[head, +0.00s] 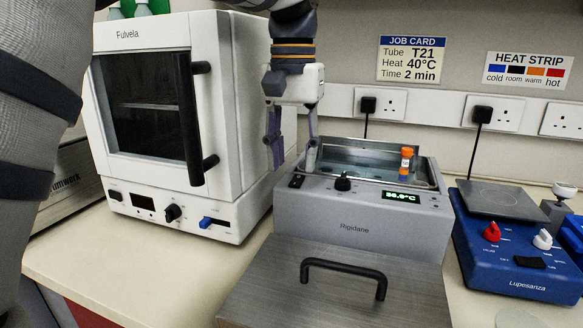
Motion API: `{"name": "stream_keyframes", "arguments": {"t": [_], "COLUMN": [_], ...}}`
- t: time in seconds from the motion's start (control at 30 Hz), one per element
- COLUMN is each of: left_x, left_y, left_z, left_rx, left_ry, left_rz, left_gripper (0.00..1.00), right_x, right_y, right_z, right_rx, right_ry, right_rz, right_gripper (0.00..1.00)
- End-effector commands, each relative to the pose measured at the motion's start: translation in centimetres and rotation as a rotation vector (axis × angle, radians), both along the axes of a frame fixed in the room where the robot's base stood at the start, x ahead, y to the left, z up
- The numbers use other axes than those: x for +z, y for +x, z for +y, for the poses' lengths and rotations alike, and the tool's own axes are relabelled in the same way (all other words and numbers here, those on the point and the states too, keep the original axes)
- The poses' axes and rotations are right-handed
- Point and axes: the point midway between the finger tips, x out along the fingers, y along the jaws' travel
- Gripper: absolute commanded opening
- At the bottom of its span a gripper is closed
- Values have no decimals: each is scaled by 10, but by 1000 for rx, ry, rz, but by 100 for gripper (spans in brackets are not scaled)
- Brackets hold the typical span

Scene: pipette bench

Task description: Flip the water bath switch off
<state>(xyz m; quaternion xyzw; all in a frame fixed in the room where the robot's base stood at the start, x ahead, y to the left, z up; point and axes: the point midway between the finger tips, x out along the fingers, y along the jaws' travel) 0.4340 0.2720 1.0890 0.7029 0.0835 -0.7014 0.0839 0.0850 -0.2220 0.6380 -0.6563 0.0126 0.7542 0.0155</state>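The water bath (350,220) is a grey box marked Rigidane, with an open steel basin on top. Its small black switch (296,181) is at the left end of the sloped front panel, left of a black knob (343,182) and a lit green display (401,197). I cannot tell the switch's position. My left gripper (292,160) points down above and just behind the switch, its two fingers apart with nothing between them. I cannot tell whether a fingertip touches the bath. An orange-capped tube (406,163) stands upright at the basin's right side. My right gripper is not in view.
A white Fulvela oven (237,110) stands close left of the bath. A metal panel with a black handle (344,275) lies in front. A blue Lupesanza hot plate (520,250) stands at right. The wall behind holds sockets, a job card (411,60) and a heat strip card (528,70).

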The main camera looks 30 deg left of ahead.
Motion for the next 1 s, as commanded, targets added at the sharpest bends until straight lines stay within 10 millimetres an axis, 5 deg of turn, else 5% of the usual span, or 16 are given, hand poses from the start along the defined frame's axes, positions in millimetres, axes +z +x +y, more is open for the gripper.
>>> {"name": "stream_keyframes", "arguments": {"t": [0.2, 0.47, 0.67, 1.0], "left_x": [-28, -32, -32, -39], "left_y": [0, 0, 0, 8], "left_z": [0, 0, 0, 1], "left_rx": [-1, -1, -1, 1], "left_ry": [-1, 0, 0, -25], "left_rz": [0, 1, 1, 125], "left_gripper": [37, 37, 0, 0], "right_x": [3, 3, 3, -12], "right_y": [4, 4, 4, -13], "right_z": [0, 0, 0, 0], "right_rx": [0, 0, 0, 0], "right_ry": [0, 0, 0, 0], "right_rz": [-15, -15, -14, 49], "right_gripper": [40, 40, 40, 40]}}
